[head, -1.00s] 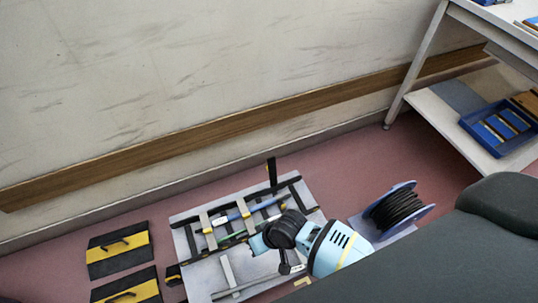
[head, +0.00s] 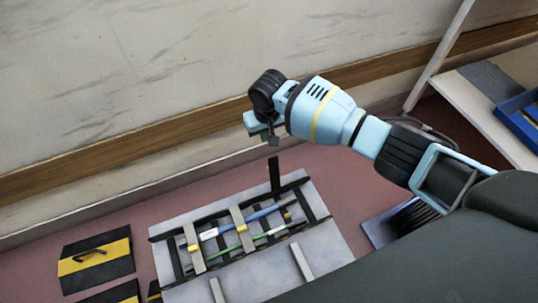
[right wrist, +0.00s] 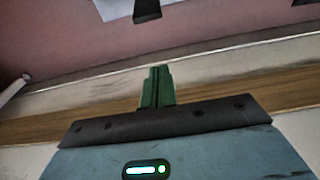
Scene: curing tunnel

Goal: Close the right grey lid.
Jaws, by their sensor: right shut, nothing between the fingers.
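On the floor lies a pale grey panel (head: 265,270) with a black-framed channel holding a blue rod (head: 263,213) and a green rod (head: 262,236). Two grey bars with yellow tips, a left one (head: 194,257) and a right one (head: 238,220), lie across the channel. Another grey bar (head: 301,262) lies on the near part of the panel; which piece is the right grey lid I cannot tell for sure. My right gripper (head: 273,140) is shut and empty, above and beyond the panel. Its green fingers show together in the right wrist view (right wrist: 156,88). My left gripper is out of view.
A black post (head: 274,175) stands upright at the channel's far edge, below my right gripper. Black-and-yellow plates (head: 97,243) lie to the left. A wall rail (head: 130,152) runs behind.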

